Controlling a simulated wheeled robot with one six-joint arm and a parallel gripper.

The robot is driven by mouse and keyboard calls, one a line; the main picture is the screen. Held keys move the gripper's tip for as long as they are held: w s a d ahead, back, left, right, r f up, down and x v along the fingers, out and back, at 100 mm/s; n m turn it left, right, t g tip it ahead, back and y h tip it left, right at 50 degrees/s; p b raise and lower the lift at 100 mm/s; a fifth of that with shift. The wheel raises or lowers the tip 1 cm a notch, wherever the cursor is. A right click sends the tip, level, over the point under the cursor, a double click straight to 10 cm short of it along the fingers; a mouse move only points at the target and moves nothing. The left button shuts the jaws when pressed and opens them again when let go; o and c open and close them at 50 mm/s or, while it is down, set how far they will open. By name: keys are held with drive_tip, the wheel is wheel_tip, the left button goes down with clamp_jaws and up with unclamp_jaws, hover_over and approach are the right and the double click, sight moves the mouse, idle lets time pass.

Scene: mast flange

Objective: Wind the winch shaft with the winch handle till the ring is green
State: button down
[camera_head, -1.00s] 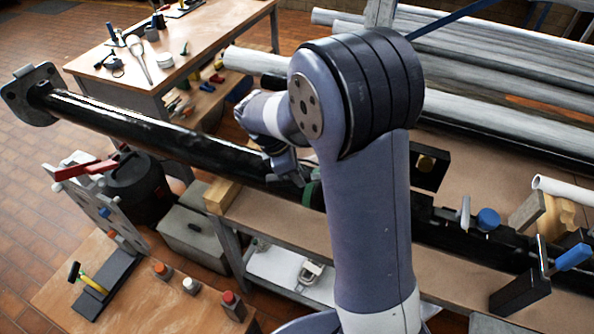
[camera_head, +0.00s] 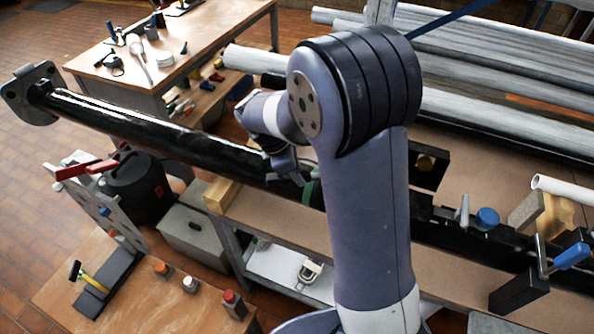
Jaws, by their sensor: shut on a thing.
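My gripper (camera_head: 288,172) is at the long black mast tube, left of my big arm link, and is seen only in part. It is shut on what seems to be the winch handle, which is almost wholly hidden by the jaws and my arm. A green band (camera_head: 308,191) shows right beside the jaws, partly behind my arm; I cannot tell whether it is the whole ring. The winch shaft cannot be made out from here. The black mast tube (camera_head: 150,131) runs from a flange (camera_head: 27,97) at the left to behind my arm.
A crank with a blue grip (camera_head: 572,256) stands on a black block at the right. A blue knob (camera_head: 487,218) is near it. A bench (camera_head: 150,312) with small bottles is at front left. A tool table (camera_head: 200,42) and grey pipes (camera_head: 490,115) stand behind.

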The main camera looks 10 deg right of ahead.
drive_tip(key=shift+f+b, duration=0.5)
drive_tip(key=shift+f, duration=0.4)
idle(0.3)
drive_tip(key=shift+w+d+r+m+g+p, duration=0.1)
drive_tip(key=shift+w+d+m+g+p, duration=0.1)
drive_tip(key=shift+w+m+p, duration=0.45)
drive_tip(key=shift+w+d+m+g+p, duration=0.1)
drive_tip(key=shift+w+m+g+p, duration=0.15)
drive_tip(key=shift+w+m, duration=0.35)
drive_tip(key=shift+w+d+m+g+p, duration=0.15)
drive_tip(key=shift+w+m+p, duration=0.2)
drive_tip(key=shift+w, duration=0.2)
drive_tip(key=shift+w+d+m+g+p, duration=0.1)
drive_tip(key=shift+w+d+m+p, duration=0.15)
drive_tip(key=shift+w, duration=0.3)
drive_tip(key=shift+w+d+m+g+y, duration=0.2)
drive_tip(key=shift+w+d+m, duration=0.1)
drive_tip(key=shift+w+m, duration=0.3)
drive_tip(key=shift+w+d+m+g+y, duration=0.2)
drive_tip(key=shift+w+d+m, duration=0.05)
drive_tip(key=shift+w+m, duration=0.35)
drive_tip(key=shift+w+d+m+g, duration=0.3)
drive_tip(key=shift+w+d+m, duration=0.45)
drive_tip(key=shift+w+m, duration=0.2)
